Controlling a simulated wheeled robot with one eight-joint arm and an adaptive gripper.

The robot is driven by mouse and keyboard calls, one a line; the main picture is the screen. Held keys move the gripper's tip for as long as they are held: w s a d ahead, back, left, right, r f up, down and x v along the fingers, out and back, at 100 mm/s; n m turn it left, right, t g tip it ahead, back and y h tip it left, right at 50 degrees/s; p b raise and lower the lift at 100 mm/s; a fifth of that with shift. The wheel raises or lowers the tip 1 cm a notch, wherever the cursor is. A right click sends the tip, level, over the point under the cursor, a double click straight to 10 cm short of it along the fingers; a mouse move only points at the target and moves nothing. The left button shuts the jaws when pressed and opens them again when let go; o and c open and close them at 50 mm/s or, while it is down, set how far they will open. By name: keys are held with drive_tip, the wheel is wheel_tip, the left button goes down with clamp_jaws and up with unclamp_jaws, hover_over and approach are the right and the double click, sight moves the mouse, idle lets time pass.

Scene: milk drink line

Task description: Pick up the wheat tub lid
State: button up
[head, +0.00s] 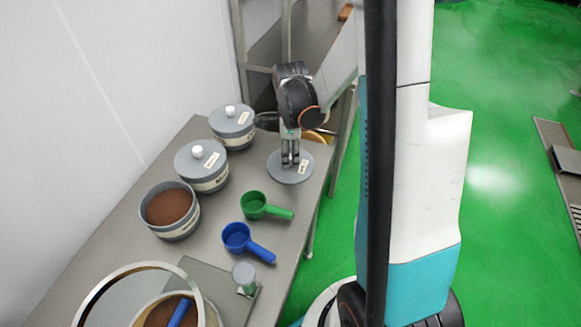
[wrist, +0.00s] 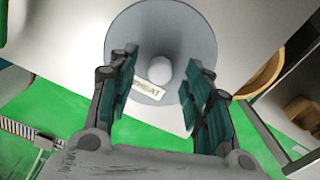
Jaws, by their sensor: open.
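The wheat tub lid (head: 290,175) is a grey disc lying on the table near its right edge. In the wrist view the lid (wrist: 185,35) has a white round knob (wrist: 159,70) and a label reading "WHEAT". My gripper (head: 290,160) is over the lid, pointing down. In the wrist view its fingers (wrist: 157,88) are open, one on each side of the knob, with gaps visible. In the head view the gripper hides the knob. An open grey tub (head: 170,231) with brown powder stands at the left; its label is too small to read.
Two lidded grey tubs (head: 202,182) (head: 233,138) with white knobs stand along the wall. A green scoop (head: 252,205) and a blue scoop (head: 237,237) lie in front of the lid. A round-rimmed vessel (head: 100,290) is at the front. The table's right edge is close to the lid.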

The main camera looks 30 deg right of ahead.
drive_tip(key=shift+f, duration=0.95)
clamp_jaws()
drive_tip(key=shift+r, duration=0.15)
